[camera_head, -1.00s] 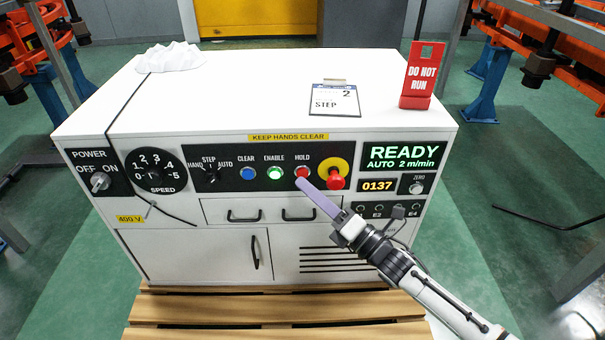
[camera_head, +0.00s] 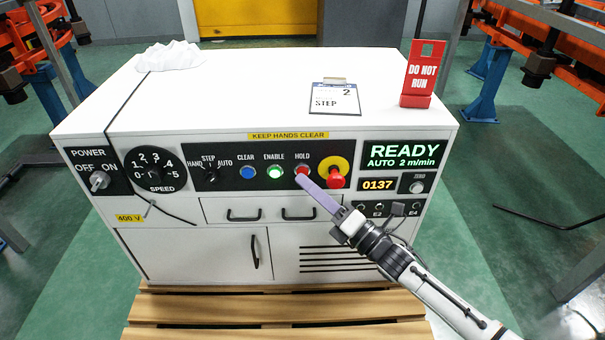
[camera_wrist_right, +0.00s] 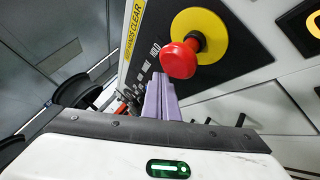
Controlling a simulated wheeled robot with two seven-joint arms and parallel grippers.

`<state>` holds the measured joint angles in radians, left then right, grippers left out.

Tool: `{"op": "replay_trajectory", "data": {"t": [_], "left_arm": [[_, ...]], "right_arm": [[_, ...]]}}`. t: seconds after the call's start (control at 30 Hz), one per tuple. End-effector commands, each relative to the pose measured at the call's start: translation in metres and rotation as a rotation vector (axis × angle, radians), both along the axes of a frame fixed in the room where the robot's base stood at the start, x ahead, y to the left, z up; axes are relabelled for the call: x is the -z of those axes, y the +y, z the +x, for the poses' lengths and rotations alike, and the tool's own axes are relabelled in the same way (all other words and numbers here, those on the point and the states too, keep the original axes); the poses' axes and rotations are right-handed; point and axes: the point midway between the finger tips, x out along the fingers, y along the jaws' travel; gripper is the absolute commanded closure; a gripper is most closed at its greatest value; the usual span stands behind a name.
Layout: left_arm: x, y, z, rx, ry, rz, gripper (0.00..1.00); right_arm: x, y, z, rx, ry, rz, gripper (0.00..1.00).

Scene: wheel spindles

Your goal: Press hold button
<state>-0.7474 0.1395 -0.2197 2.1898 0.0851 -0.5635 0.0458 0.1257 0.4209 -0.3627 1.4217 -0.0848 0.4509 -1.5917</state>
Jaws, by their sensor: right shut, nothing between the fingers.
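The red HOLD button (camera_head: 302,171) sits on the black control strip of the white cabinet, under the HOLD label. My right gripper (camera_head: 303,180) reaches up from the lower right. Its long purple fingers are shut with nothing between them, and their tips are at the lower edge of the button; I cannot tell whether they touch it. In the right wrist view the shut purple fingers (camera_wrist_right: 161,98) point at the panel, and the HOLD button is hidden there. My left gripper is not in view.
A red emergency knob (camera_head: 336,179) on a yellow disc is just right of the fingers; it looms close in the wrist view (camera_wrist_right: 180,58). The display (camera_head: 402,155) reads READY, AUTO 2 m/min.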

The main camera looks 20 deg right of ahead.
Motion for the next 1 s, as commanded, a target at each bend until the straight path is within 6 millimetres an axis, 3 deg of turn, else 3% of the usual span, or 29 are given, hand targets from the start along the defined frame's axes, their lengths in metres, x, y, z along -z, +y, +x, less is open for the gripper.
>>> {"op": "replay_trajectory", "data": {"t": [1.0], "left_arm": [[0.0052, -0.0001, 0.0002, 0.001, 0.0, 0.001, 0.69]], "right_arm": [[0.0003, -0.0023, 0.0081, 0.0, 0.0, 0.0, 1.0]]}}
